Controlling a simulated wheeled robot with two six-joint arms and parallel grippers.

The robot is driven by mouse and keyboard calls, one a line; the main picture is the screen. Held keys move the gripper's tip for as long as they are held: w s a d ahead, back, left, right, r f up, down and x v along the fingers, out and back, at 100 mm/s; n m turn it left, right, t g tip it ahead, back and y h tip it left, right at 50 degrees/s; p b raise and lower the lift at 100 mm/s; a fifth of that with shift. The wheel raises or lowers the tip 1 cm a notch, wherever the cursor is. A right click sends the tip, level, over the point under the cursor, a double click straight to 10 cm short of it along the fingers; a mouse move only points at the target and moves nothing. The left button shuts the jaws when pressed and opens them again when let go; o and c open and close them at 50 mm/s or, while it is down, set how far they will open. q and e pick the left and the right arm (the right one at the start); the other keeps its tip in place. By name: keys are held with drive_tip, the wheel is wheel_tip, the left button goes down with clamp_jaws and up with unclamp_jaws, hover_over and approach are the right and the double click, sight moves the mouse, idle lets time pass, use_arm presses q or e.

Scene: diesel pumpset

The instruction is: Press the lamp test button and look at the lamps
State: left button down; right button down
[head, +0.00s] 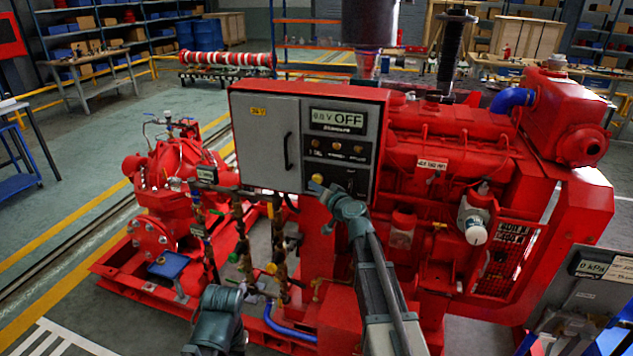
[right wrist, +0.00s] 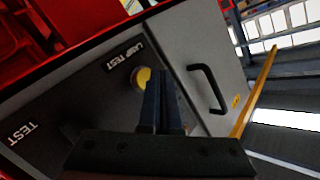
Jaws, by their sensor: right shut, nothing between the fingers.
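The lamp test button is yellow (head: 317,178) and sits low on the control panel (head: 350,118). In the right wrist view the button (right wrist: 142,76) is beside a "LAMP TEST" label (right wrist: 125,55). My right gripper (head: 319,188) is shut and empty, its fingertips (right wrist: 158,76) at the button and partly covering it. I cannot tell whether they touch it. Three small amber lamps (head: 338,147) sit in a row above the button, looking dull; I cannot tell if any is lit. Part of my left arm shows at the bottom of the head view, but its gripper does not.
The panel display (head: 337,118) reads "0.0 V OFF". A grey cabinet door (head: 268,140) with a black handle (head: 288,152) is left of the panel. The red engine (head: 450,160) stands to the right. The red pump (head: 170,190) is at the left, with open floor beyond it.

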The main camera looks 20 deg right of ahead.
drive_tip(key=shift+w+d, duration=0.2)
drive_tip(key=shift+w, duration=0.1)
drive_tip(key=shift+w+d, duration=0.3)
drive_tip(key=shift+w, duration=0.05)
idle(0.8)
drive_tip(key=shift+s+a, duration=0.5)
drive_tip(key=shift+s, duration=0.2)
drive_tip(key=shift+s, duration=0.1)
drive_tip(key=s+a, duration=0.1)
drive_tip(key=s, duration=0.1)
drive_tip(key=s+a, duration=0.1)
drive_tip(key=s, duration=0.1)
drive_tip(key=shift+a, duration=0.4)
idle(0.6)
